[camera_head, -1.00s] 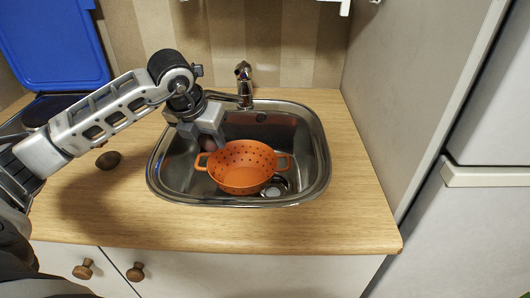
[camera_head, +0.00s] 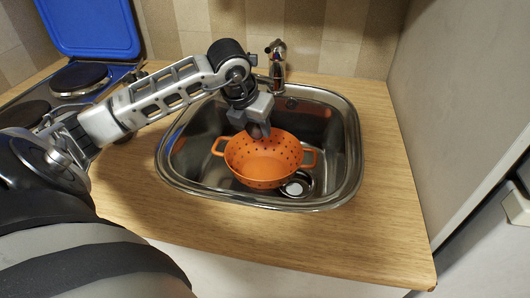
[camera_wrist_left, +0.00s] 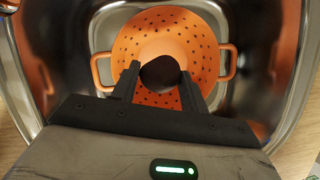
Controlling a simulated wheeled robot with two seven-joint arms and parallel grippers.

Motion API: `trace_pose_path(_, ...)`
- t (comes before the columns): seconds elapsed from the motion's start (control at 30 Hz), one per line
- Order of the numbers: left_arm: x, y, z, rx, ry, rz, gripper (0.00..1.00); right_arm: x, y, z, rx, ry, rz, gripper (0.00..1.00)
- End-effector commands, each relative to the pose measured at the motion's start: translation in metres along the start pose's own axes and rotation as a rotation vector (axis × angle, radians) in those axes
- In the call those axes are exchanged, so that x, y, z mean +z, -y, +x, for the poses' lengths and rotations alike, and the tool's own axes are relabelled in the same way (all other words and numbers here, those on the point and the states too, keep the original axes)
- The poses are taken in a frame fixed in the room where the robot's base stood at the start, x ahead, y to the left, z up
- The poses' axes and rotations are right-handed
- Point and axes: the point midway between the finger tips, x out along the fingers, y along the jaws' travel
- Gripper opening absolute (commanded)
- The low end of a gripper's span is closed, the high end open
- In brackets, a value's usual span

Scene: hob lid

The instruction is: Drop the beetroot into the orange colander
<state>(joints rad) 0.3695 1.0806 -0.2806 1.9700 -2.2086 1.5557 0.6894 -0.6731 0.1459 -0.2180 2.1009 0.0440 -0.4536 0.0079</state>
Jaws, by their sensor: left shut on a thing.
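The orange colander (camera_head: 262,172) stands upright in the sink basin, with a handle on each side. My left gripper (camera_head: 258,131) is over the colander's back rim, pointing down, shut on the dark round beetroot (camera_head: 259,131). In the left wrist view the beetroot (camera_wrist_left: 160,73) sits between the two fingers (camera_wrist_left: 160,88), with the colander's perforated bowl (camera_wrist_left: 160,30) behind it. The gap between beetroot and colander is hard to judge. My right gripper is not in view.
The steel sink (camera_head: 345,150) is set in a wooden worktop (camera_head: 385,200). A tap (camera_head: 276,62) stands behind the basin, close to my left wrist. A hob (camera_head: 80,77) with a raised blue lid (camera_head: 90,25) is at the left. A tall grey panel (camera_head: 460,90) bounds the right.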

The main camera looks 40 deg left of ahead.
Motion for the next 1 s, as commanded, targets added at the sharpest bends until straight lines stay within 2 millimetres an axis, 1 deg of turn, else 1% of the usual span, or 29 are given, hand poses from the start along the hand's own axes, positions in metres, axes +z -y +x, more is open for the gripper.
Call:
trace_pose_path(0.03,-0.001,0.0,0.003,0.0,0.001,0.0,0.21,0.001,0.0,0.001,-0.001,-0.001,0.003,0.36)
trace_pose_path(0.27,0.0,0.0,0.002,0.0,0.002,0.0,0.21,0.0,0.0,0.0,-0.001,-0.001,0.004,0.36)
trace_pose_path(0.3,0.0,0.0,0.002,0.0,0.002,-0.001,0.53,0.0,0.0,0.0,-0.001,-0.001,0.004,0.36)
trace_pose_path(0.37,0.0,0.0,0.002,0.0,0.002,0.0,0.69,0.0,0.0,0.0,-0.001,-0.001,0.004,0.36)
trace_pose_path(0.63,-0.001,0.0,0.002,0.0,0.001,0.0,0.7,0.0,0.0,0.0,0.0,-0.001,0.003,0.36)
trace_pose_path(0.77,0.0,0.0,-0.005,0.001,0.004,-0.001,0.7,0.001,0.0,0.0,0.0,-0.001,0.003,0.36)
trace_pose_path(0.87,0.001,-0.001,-0.02,0.002,0.006,0.001,0.7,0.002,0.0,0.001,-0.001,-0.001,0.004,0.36)
trace_pose_path(0.97,0.001,-0.001,-0.042,0.002,0.008,0.001,0.7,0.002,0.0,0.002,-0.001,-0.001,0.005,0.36)
trace_pose_path(1.0,0.001,-0.001,-0.052,0.003,0.009,0.002,0.7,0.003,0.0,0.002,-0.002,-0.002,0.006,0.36)
